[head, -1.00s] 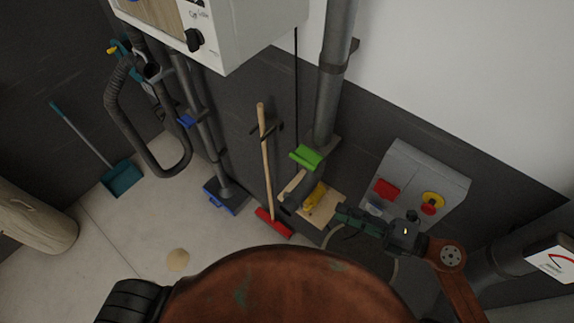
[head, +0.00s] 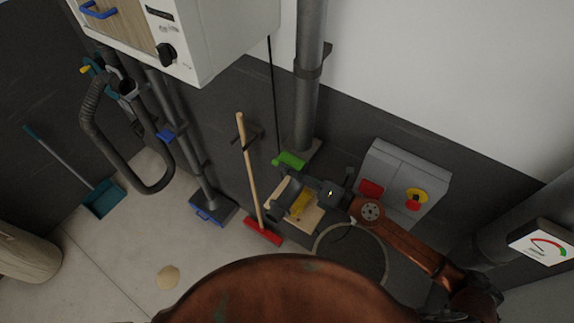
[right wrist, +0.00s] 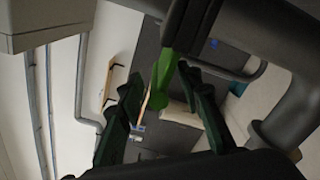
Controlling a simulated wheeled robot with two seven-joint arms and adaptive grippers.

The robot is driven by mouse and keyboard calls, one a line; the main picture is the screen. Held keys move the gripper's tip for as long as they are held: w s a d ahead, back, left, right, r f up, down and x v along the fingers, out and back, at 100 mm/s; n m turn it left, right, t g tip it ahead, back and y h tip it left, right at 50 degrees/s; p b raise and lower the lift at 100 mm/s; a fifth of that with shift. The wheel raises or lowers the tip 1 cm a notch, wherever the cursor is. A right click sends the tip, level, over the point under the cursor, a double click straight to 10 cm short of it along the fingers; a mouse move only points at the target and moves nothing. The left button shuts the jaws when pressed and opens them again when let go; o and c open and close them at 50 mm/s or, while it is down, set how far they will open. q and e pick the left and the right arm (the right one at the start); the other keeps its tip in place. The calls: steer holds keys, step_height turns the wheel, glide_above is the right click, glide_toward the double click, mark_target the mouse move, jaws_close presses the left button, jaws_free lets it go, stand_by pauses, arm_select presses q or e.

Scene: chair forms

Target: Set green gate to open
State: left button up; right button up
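The green gate (head: 289,160) is a small bright green handle at the foot of the grey vertical pipe (head: 309,90) in the head view. It also shows in the right wrist view (right wrist: 163,80), beside a thick dark pipe. My right gripper (head: 328,190) is just right of and below the gate in the head view, its fingers hard to make out there. In the right wrist view my right gripper (right wrist: 161,88) has its two dark fingers spread apart, with the green gate in the gap between them. Contact cannot be told. My left gripper is not in view.
A yellow handle (head: 303,204) sits close below the gate. A grey control box (head: 408,166) with red and yellow parts is on the right. A broom (head: 248,170) leans at the left. A white cabinet (head: 215,35) hangs above.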

steer(key=shift+w+a, duration=0.25)
steer(key=shift+a, duration=0.2)
steer(key=shift+c, duration=0.2)
jaws_close()
